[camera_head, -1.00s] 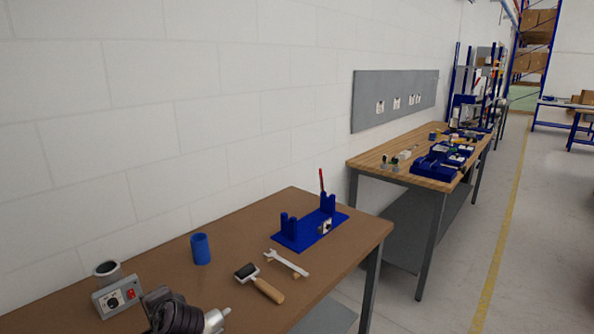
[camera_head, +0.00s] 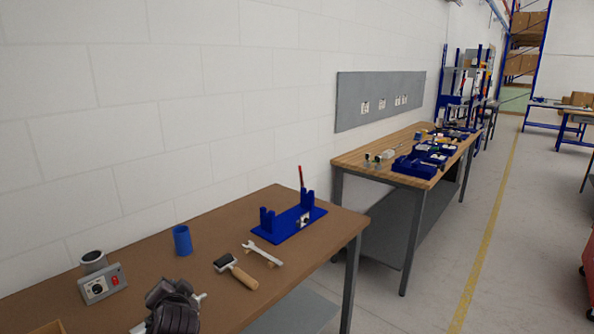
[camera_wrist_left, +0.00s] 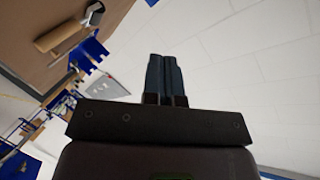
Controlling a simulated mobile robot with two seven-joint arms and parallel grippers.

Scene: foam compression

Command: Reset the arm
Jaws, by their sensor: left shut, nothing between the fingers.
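My left gripper (camera_wrist_left: 164,77) shows in the left wrist view. Its two dark fingers are together with nothing between them. They point past the table toward the pale block wall, and touch no object that I can see. The fingers cannot be made out there. My right gripper is in neither view.
On the table are a blue cylinder (camera_head: 182,240), a grey switch box (camera_head: 98,285), a roller with wooden handle (camera_head: 237,271), a wrench (camera_head: 262,254) and a blue stand (camera_head: 289,223). A second workbench (camera_head: 350,160) stands beyond.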

